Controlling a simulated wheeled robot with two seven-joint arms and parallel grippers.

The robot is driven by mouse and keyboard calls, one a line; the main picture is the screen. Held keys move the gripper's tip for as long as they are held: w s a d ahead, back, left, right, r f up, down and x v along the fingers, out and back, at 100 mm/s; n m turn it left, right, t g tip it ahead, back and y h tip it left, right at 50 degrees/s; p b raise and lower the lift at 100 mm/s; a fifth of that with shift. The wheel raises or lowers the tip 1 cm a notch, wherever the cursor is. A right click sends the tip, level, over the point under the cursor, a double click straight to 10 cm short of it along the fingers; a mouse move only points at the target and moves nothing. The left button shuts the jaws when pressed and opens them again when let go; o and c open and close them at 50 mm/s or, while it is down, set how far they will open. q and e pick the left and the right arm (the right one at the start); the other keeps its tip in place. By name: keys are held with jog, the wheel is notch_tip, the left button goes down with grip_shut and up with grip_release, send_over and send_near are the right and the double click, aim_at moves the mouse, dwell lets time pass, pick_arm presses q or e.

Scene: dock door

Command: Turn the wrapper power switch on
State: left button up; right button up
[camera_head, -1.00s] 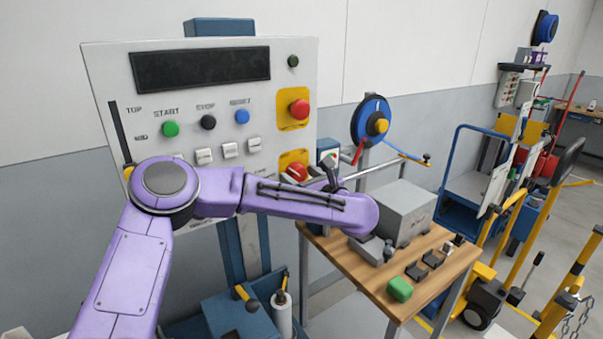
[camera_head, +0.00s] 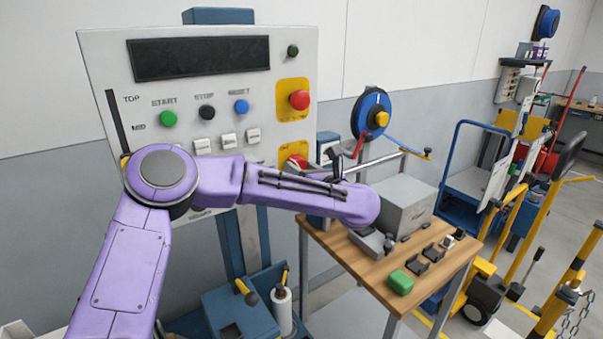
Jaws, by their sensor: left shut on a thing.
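The wrapper's control panel (camera_head: 215,65) stands at left centre, with a dark display and green, black and blue buttons. The power switch (camera_head: 294,161) is a red knob on a yellow plate at its lower right, partly covered by my left forearm. My left arm comes in from the left and crosses in front of the panel's lower part. My left gripper (camera_head: 318,172) is at the red switch, mostly hidden behind the forearm, and is shut on it. The exact finger contact and the switch's position cannot be seen. My right gripper is not in view.
A red stop button (camera_head: 299,100) sits above the switch. A wooden table (camera_head: 370,268) at right carries a grey box (camera_head: 402,210), a green block (camera_head: 401,281) and small dark parts. A blue reel (camera_head: 372,117) hangs behind. Carts and yellow posts stand at far right.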

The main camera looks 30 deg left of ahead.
pick_arm(q)
jog(key=m+b, duration=0.1)
jog(key=m, duration=0.6)
jog(key=shift+r, duration=0.1)
jog(key=m+p, duration=0.1)
jog(key=m, duration=0.3)
jog(key=shift+m+p, duration=1.1)
jog(key=shift+m, duration=1.1)
jog(key=o, duration=1)
jog(key=shift+o, duration=0.2)
jog(key=b+v, duration=0.3)
jog(key=v, duration=0.7)
jog(key=shift+d+b, duration=0.2)
jog(key=shift+b, duration=0.15)
